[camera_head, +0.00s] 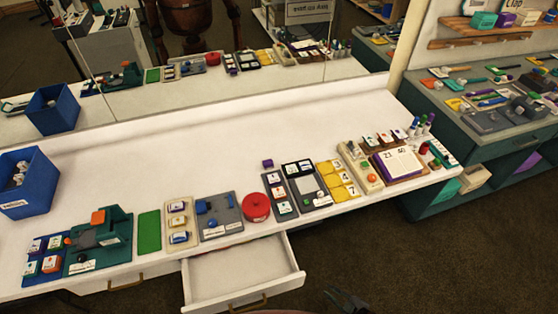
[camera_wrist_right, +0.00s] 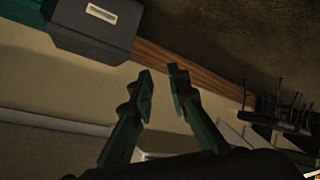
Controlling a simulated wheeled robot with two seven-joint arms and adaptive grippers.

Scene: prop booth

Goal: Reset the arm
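My right gripper (camera_head: 345,300) shows as a dark shape at the bottom edge of the head view, in front of the table and to the right of the open drawer. In the right wrist view the two dark green fingers of the right gripper (camera_wrist_right: 162,80) stand apart with nothing between them. It is clear of the table and touches nothing that I can see. My left gripper is in neither view.
A long white table (camera_head: 300,135) carries trays and props along its front edge. An empty drawer (camera_head: 240,280) sticks out in front. A blue bin (camera_head: 28,190) stands at the left. A mirror backs the table. A dark green bench (camera_head: 470,140) stands at right.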

